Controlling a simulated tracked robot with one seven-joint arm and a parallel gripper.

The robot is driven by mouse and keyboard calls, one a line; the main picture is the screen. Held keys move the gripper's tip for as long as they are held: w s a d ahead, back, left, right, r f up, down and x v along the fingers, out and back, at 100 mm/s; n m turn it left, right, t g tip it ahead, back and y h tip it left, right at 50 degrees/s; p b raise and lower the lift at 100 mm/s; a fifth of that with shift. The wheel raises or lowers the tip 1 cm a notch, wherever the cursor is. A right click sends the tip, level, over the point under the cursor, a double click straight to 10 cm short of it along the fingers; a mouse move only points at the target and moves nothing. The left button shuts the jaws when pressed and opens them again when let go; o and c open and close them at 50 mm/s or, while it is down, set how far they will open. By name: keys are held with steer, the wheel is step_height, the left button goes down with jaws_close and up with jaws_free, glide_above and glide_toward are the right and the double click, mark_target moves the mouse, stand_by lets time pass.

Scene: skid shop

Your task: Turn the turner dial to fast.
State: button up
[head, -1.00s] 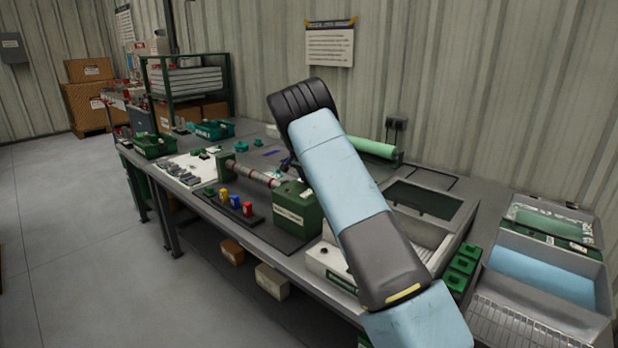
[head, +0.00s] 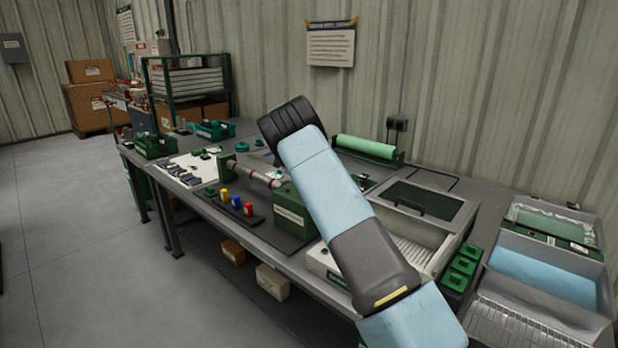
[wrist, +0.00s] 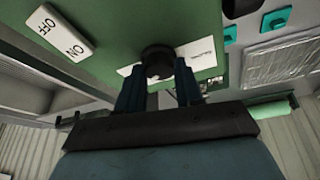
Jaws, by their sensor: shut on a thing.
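The turner (head: 292,214) is a green box on the bench with a horizontal roller (head: 250,174) running left from it, partly behind my arm in the head view. In the wrist view its green face (wrist: 115,35) fills the upper part, with a white ON/OFF switch (wrist: 61,32). A dark round dial (wrist: 157,60) sits on that face over a pale label (wrist: 200,52); the label's words are too small to read. My gripper (wrist: 158,75) is shut on the dial, one dark finger on each side. In the head view my arm hides the gripper and dial.
A rack of red, yellow and blue pieces (head: 237,206) stands in front of the turner. A bin with a dark lid window (head: 425,200) and a green roll (head: 366,146) are to the right and behind. Green trays (head: 153,146) stand farther left.

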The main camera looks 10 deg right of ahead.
steer(key=shift+w+a+r, duration=0.1)
steer(key=shift+w+a, duration=0.05)
steer(key=shift+a, duration=0.15)
steer(key=o, duration=1)
steer(key=shift+d, duration=0.1)
steer(key=shift+o, duration=0.2)
steer(key=v, duration=1.3)
steer(key=shift+r, duration=0.2)
